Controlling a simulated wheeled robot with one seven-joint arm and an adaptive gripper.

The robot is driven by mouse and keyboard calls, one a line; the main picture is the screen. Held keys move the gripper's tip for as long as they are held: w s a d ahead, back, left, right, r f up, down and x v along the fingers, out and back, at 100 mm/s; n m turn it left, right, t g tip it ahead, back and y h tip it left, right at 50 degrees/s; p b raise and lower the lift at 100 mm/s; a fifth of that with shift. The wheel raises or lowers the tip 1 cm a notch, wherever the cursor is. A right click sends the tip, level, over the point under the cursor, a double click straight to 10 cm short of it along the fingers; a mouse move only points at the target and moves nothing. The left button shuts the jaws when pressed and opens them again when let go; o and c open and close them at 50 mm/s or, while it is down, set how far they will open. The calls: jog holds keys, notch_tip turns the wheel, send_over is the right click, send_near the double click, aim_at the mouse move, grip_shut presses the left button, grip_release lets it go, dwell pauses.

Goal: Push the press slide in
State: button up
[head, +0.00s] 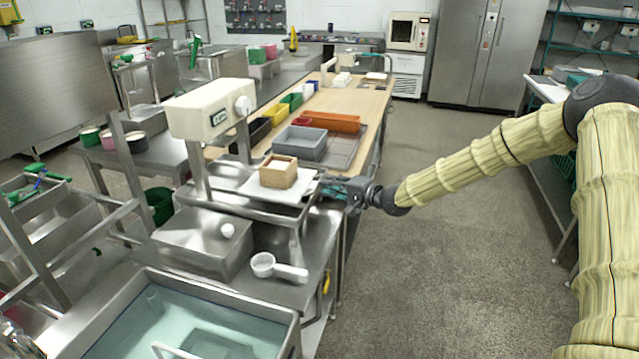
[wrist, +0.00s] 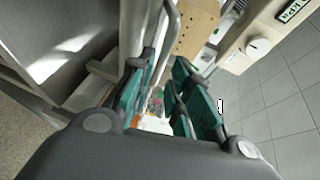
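The press (head: 212,110) has a cream head with a knob and a small display, carried on steel posts. Its white slide plate (head: 298,190) bears a wooden box mould (head: 278,172) below and right of the head. My gripper (head: 330,190) is at the right edge of the slide. In the wrist view, my gripper's two teal-padded fingers (wrist: 165,68) are apart. A curved grey metal bar (wrist: 172,22) runs near the left fingertip; I cannot tell whether they touch. The wooden mould (wrist: 197,30) and the press head (wrist: 262,40) show beyond the fingers.
A water-filled steel sink (head: 190,320) is in front of the press. A white scoop (head: 278,268) lies on the steel surface beside it. A wooden bench (head: 352,100) with a grey bin (head: 300,142) and coloured trays stands behind. The floor (head: 440,240) on the right is clear.

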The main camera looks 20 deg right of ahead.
jog(key=shift+x, duration=2.55)
grip_shut()
